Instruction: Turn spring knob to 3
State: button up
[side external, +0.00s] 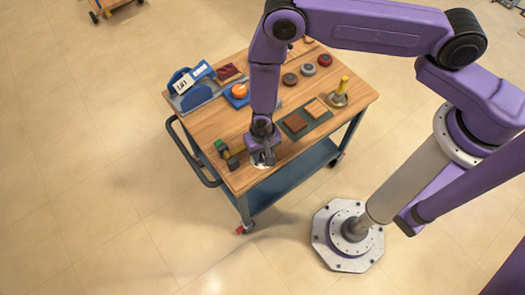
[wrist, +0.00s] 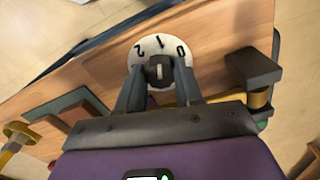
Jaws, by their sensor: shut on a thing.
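The spring knob has a round white dial (wrist: 150,50) with a dark grip (wrist: 159,70) at its middle. The wrist view shows the numbers 0, 1 and 2 on the dial, upside down; no 3 shows. A pale mark runs along the grip, on the side of the 1. My gripper (wrist: 158,76) has one finger on each side of the grip and is shut on it. In the side view my gripper (side external: 262,152) points down at the dial (side external: 258,160) near the table's front corner and hides most of it.
On the wooden table (side external: 215,120), a green, yellow and dark piece (side external: 226,153) stands close left of the knob. A dark green board (side external: 305,119) with wooden squares lies to the right. A yellow-handled object (side external: 340,92), an orange button (side external: 240,90) and several pucks sit farther back.

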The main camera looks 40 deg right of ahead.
jog(key=n, duration=0.5)
jog(key=shift+w+n, duration=0.1)
jog(key=shift+n, duration=0.3)
jog(key=n, duration=0.5)
jog(key=shift+n, duration=0.3)
jog(key=o, duration=1)
jog(key=shift+o, duration=0.2)
jog(key=shift+w, duration=0.1)
jog(key=shift+d, duration=0.1)
